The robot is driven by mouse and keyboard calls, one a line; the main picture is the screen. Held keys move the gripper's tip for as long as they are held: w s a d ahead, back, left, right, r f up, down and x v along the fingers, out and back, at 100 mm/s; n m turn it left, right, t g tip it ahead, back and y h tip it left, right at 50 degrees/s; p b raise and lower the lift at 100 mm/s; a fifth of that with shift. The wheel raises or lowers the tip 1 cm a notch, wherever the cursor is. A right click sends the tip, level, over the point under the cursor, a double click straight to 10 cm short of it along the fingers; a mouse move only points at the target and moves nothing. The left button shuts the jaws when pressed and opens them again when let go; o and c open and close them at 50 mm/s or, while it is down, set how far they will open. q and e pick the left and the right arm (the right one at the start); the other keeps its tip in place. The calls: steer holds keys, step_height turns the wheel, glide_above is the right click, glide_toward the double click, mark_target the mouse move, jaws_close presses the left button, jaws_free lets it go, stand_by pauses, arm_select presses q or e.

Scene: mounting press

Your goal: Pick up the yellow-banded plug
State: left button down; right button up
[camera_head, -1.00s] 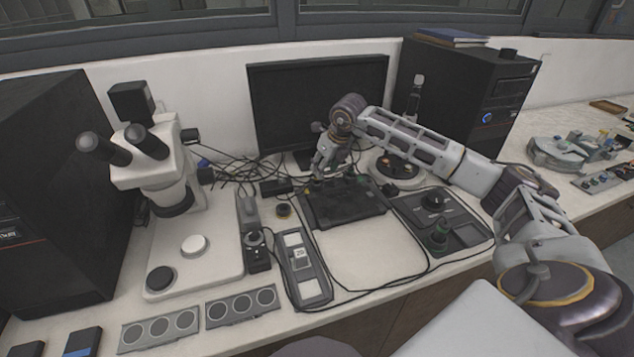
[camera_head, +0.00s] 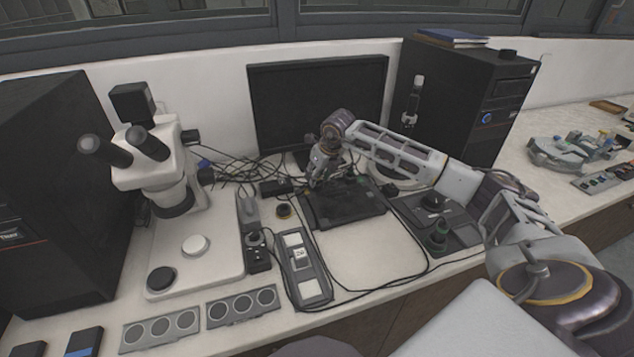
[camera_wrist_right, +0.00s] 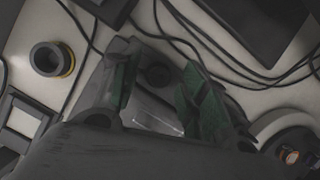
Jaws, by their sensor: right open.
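A short round black piece with a yellow band, which looks like the yellow-banded plug (camera_head: 283,211), stands on the white bench left of the black tray. In the right wrist view the banded piece (camera_wrist_right: 52,58) is at the upper left, apart from the fingers, with an open dark centre. My right gripper (camera_head: 314,184) is over the left back part of the tray, to the right of this piece. In the wrist view my right gripper (camera_wrist_right: 158,82) is open, with nothing between its green-padded fingers. My left gripper is not in view.
The black tray (camera_head: 350,215) lies under my right gripper. Loose cables (camera_head: 235,170) run behind it. A microscope (camera_head: 165,190) stands at left, a monitor (camera_head: 310,95) behind. A dark panel with knobs (camera_head: 465,235) is at right. The bench in front of the tray is mostly clear.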

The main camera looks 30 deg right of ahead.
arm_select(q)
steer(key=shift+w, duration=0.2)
arm_select(e)
steer(key=shift+c, duration=0.3)
steer(key=c, duration=0.9)
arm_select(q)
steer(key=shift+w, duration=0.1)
arm_select(e)
step_height(320, 180, up, 10)
stand_by(0.3)
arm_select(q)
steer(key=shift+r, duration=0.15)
arm_select(e)
steer(key=shift+f, duration=0.2)
